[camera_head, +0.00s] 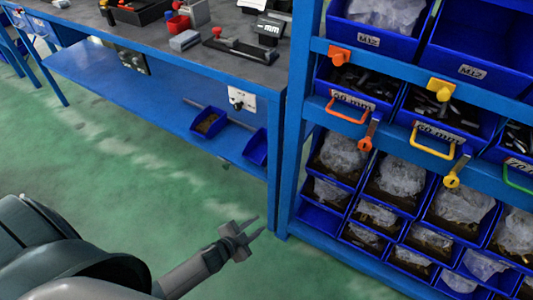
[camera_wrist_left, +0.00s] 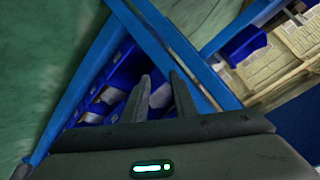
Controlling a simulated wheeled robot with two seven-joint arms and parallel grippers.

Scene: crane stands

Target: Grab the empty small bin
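A small blue bin (camera_head: 320,221) that looks empty sits at the bottom left of the rack in the head view. Another small blue bin (camera_head: 256,148) stands on the bench's lower shelf; its inside is mostly hidden. My left gripper (camera_head: 259,225) is open and empty over the green floor, left of the rack and apart from the bins. In the left wrist view its two fingers (camera_wrist_left: 160,76) stand apart, with small blue bins (camera_wrist_left: 121,72) beyond them. I cannot tell there which bin is empty. My right gripper is not in view.
The rack (camera_head: 294,130) holds several filled blue bins, some with wrapped contents. Orange and yellow handles (camera_head: 432,143) stick out in front. The blue workbench (camera_head: 150,95) stands at left, its leg beside the rack post. Green floor (camera_head: 120,170) is free in front.

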